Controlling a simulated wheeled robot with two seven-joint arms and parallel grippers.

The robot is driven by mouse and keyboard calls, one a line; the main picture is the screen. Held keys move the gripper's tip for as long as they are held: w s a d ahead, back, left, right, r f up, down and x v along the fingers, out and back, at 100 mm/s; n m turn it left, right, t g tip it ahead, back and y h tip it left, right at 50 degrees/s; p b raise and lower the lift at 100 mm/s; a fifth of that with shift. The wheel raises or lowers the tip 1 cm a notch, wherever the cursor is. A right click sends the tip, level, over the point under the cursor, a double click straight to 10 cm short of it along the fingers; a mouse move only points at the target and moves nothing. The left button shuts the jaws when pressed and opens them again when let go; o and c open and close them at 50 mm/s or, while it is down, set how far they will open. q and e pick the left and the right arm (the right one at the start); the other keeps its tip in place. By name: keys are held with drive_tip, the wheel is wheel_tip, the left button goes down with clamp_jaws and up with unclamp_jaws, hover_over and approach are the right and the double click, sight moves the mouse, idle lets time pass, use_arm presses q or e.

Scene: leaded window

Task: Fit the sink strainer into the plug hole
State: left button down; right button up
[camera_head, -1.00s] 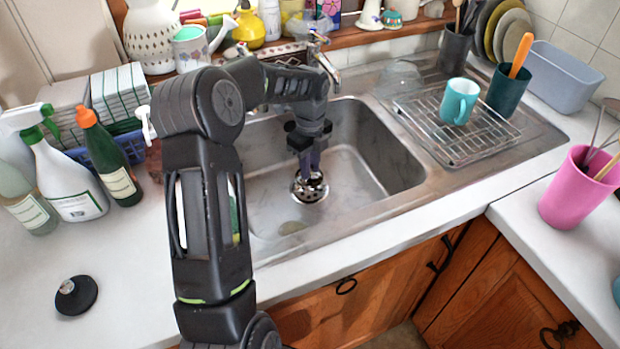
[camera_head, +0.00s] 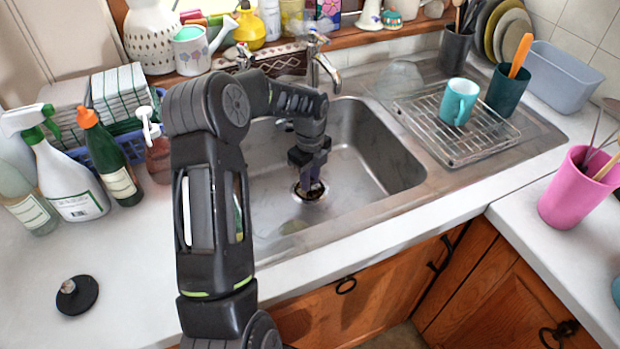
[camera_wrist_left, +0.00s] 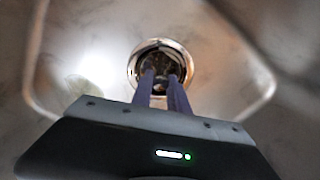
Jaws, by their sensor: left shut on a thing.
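The plug hole (camera_head: 297,192) is in the floor of the steel sink (camera_head: 375,160). Its bright ring (camera_wrist_left: 160,44) shows in the left wrist view. My left gripper (camera_head: 311,186) points down over it, and its fingertips reach into the ring. It is shut on the sink strainer (camera_wrist_left: 160,60), a small dark metal piece that sits low within the ring. The fingers hide much of the strainer, so I cannot tell whether it is fully seated. My right gripper is out of view.
The tap (camera_head: 322,68) stands behind the sink. A wire rack (camera_head: 478,145) with a turquoise mug (camera_head: 459,101) is on the right drainer. Bottles (camera_head: 65,180) crowd the left counter, and a black plug (camera_head: 77,295) lies in front of them.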

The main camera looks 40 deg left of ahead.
use_arm(q)
drive_tip(key=shift+f, duration=0.15)
drive_tip(key=c, duration=1.3)
unclamp_jaws()
wheel_tip(320, 180, up, 12)
drive_tip(key=shift+r, duration=0.2)
